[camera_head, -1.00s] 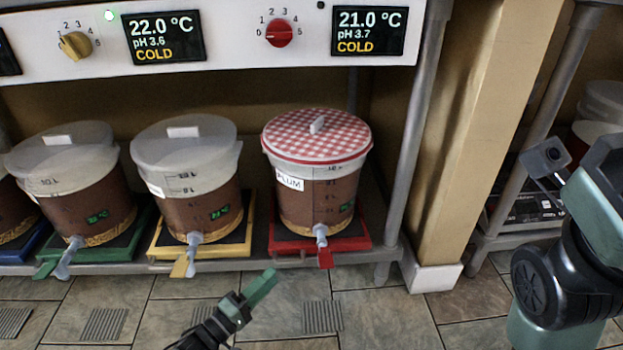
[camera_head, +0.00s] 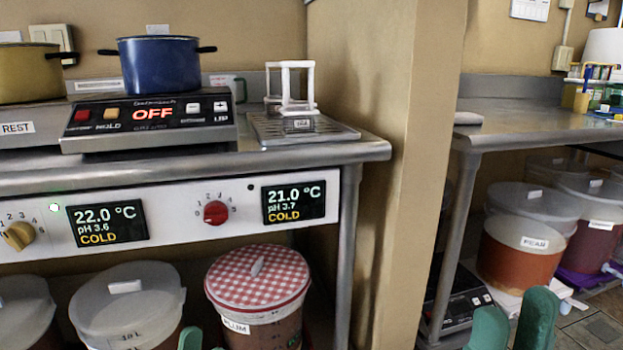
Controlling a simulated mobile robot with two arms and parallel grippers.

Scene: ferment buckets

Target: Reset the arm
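My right gripper (camera_head: 513,324) shows at the bottom right as two green fingers with a gap between them. It is open and nothing shows between the fingers. It appears in front of the lower right shelf, near the bucket labelled PEAR (camera_head: 522,262). Only a small green tip of my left gripper (camera_head: 190,339) shows at the bottom edge, beside the PLUM bucket (camera_head: 257,290) with its red checked lid. The rest of the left gripper is out of frame.
A steel counter (camera_head: 370,150) holds a burner reading OFF (camera_head: 150,120), a blue pot (camera_head: 160,66) and a white rack (camera_head: 290,88). A beige pillar (camera_head: 405,130) separates it from the right-hand steel table (camera_head: 520,130). More lidded buckets stand below both.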

